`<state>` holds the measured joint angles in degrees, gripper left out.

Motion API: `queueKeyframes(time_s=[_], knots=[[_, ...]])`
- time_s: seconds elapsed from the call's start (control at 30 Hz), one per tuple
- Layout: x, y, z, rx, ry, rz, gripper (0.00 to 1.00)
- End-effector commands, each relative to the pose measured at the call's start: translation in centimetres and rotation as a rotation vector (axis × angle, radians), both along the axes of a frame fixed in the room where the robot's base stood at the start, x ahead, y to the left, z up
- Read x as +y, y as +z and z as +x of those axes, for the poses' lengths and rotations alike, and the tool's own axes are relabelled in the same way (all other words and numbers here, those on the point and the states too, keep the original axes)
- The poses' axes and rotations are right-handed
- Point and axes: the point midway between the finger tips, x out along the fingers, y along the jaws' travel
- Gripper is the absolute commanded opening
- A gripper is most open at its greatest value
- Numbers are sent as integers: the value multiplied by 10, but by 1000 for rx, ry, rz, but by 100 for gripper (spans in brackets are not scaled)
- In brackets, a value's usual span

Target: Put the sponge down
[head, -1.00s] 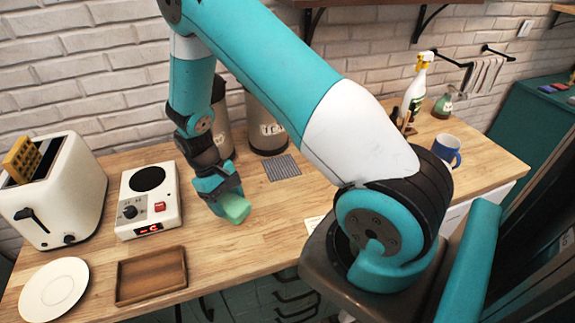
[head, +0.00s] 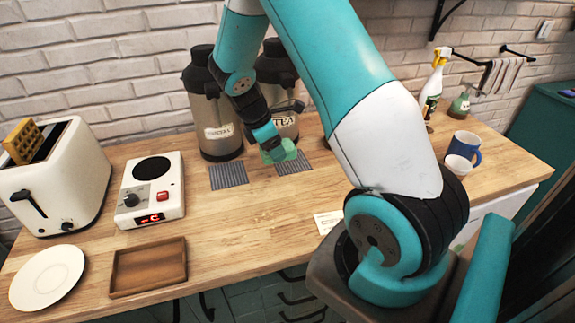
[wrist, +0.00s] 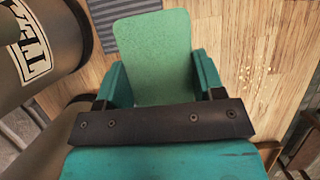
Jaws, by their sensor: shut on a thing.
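My gripper (head: 272,150) is shut on a green sponge (head: 289,150). The sponge is also in the wrist view (wrist: 155,55), sticking out between the two teal fingers. In the head view my gripper is in front of the tea dispenser, over or at the back edge of the right grey striped mat (head: 294,163). I cannot tell whether the sponge touches the mat or counter. A striped mat (wrist: 120,12) shows beyond the sponge in the wrist view.
The tea dispenser (head: 285,125) and another dispenser (head: 219,120) stand behind the mats, close to my gripper. A second striped mat (head: 228,175) lies left. A hot plate (head: 150,195), toaster (head: 62,185), wooden tray (head: 148,268) and white plate (head: 47,278) are further left.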

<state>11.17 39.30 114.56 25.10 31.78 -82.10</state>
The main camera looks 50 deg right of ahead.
Motion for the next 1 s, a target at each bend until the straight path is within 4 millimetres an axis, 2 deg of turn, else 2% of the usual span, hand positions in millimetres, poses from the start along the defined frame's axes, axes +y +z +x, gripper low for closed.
queueKeyframes(time_s=[0.1,0.5,0.9,0.93,1.0], knots=[[0,-18,-1,3,-1,0,40],[0,-67,0,0,-1,0,40],[1,-74,0,-1,-2,0,40],[0,-72,0,-1,-2,0,69],[1,-72,0,-1,-2,0,85]])
